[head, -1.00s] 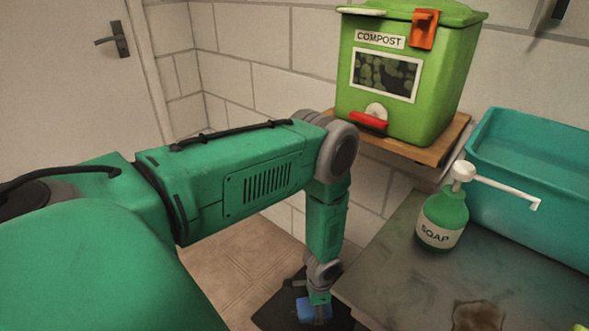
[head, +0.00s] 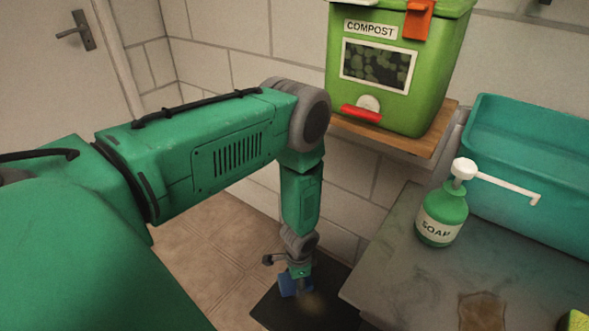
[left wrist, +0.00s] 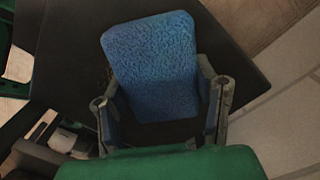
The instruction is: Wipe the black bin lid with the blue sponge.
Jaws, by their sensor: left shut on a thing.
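The black bin lid (head: 270,313) is a dark flat panel low in the head view, below the counter's left edge. A pale brownish smudge shows on it, just right of the sponge. My left gripper (head: 298,274) points down over the lid and is shut on the blue sponge (head: 288,287). In the left wrist view the sponge (left wrist: 150,60) sits between the two fingers, with the black lid (left wrist: 225,50) behind it. I cannot tell whether the sponge touches the lid. My right gripper is not in view.
A grey counter (head: 400,275) stands right of the lid, with a green soap bottle (head: 442,217), a teal basin (head: 530,215) and a brown stain. A green compost box (head: 385,75) stands on a wooden shelf (head: 428,150) above. Tiled floor (head: 215,255) lies left.

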